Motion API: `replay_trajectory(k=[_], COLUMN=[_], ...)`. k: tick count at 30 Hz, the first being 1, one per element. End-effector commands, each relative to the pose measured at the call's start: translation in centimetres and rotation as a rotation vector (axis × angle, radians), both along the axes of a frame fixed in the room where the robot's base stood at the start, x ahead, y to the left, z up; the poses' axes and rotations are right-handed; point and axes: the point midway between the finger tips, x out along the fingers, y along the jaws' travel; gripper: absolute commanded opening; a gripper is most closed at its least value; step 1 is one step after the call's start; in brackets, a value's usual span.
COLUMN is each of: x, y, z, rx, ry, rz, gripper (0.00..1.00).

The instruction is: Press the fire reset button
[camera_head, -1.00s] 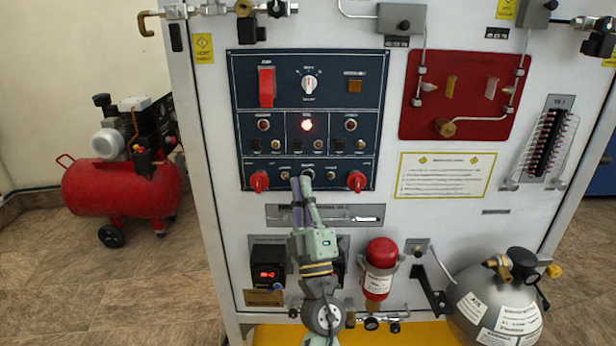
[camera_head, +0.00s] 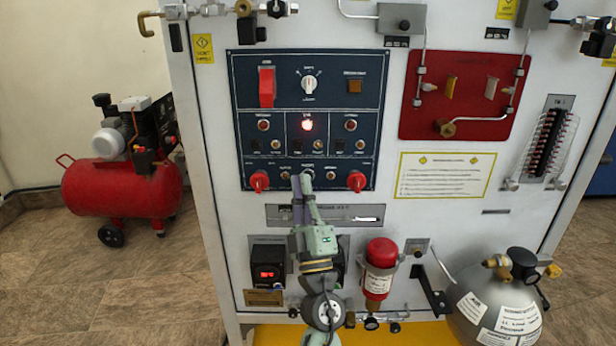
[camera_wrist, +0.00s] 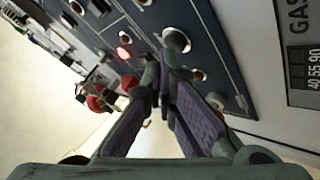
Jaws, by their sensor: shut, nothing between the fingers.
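The dark blue control panel (camera_head: 380,110) stands upright in front of me, with a lit red lamp (camera_head: 307,125) in its middle section. Along its bottom row are small round buttons between a left red knob (camera_head: 259,181) and a right red knob (camera_head: 357,181). The labels are too blurred to tell which is the fire reset button. My gripper (camera_head: 302,180) is shut and empty, its tips at the middle of the bottom row, partly covering the button there. In the wrist view my gripper (camera_wrist: 166,72) points at the panel near a silver-rimmed button (camera_wrist: 177,40); I cannot tell whether it touches.
A red switch cover (camera_head: 267,87) and a white rotary dial (camera_head: 309,84) sit higher on the panel. Below are a black unit with a red display (camera_head: 268,274) and a red cylinder (camera_head: 380,270). A grey tank (camera_head: 495,310) stands at lower right, a red compressor (camera_head: 125,190) at left.

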Motion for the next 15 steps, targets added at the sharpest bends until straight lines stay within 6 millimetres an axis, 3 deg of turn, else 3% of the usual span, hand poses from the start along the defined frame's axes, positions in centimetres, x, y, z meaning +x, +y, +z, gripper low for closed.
replay_trajectory(k=[15], x=[0.55], y=[0.00], z=[-0.02], rx=[0.001], ry=[0.000], rz=[0.001], gripper=[0.00])
